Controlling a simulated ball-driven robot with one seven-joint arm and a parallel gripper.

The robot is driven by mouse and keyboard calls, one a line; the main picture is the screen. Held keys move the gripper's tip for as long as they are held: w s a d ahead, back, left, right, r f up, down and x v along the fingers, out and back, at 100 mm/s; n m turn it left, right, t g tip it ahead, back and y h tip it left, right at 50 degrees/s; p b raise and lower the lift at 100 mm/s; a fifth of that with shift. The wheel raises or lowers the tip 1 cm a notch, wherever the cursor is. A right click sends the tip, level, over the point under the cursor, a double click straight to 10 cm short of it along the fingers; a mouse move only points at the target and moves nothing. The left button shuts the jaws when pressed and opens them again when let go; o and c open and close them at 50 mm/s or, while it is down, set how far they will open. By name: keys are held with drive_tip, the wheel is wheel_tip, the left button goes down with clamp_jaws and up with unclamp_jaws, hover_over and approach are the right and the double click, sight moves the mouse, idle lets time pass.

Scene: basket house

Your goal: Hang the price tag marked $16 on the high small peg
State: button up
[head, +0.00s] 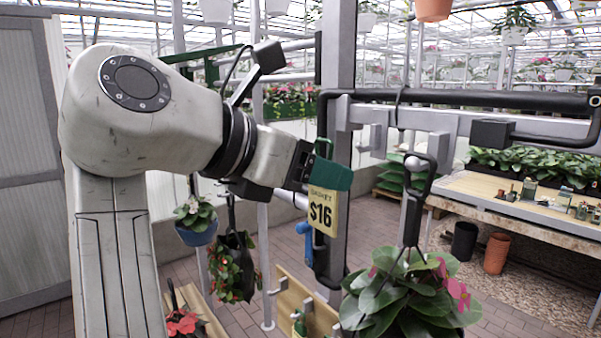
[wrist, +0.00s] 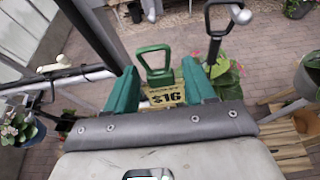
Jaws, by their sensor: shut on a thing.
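The yellow price tag marked $16 (head: 323,212) hangs upright below my gripper (head: 322,172), with its green loop (head: 323,146) standing above the fingers. In the wrist view, the tag (wrist: 166,96) sits between the two green fingers of my gripper (wrist: 160,80), shut on it, and the green loop (wrist: 154,62) sticks out beyond them. A short grey peg (head: 371,138) juts from the grey rail, right of and slightly above the tag's loop, apart from it. I cannot tell surely whether this is the high small peg.
A larger peg with a white ball end (head: 412,163) carries the black handle (head: 413,205) of a pink-flowered plant (head: 410,295). A grey post (head: 338,60) and black frame bar (head: 450,97) stand close by. A workbench (head: 520,205) is at right.

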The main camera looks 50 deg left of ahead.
drive_tip(key=shift+w+d+f, duration=0.1)
drive_tip(key=shift+w+d, duration=0.05)
drive_tip(key=shift+w, duration=2.1)
drive_tip(key=shift+w, duration=0.2)
drive_tip(key=shift+w+d, duration=0.15)
drive_tip(key=shift+w, duration=1.05)
drive_tip(key=shift+w, duration=0.1)
drive_tip(key=shift+w, duration=0.35)
drive_tip(key=shift+w, duration=0.1)
drive_tip(key=shift+f, duration=0.25)
drive_tip(key=shift+f, duration=0.25)
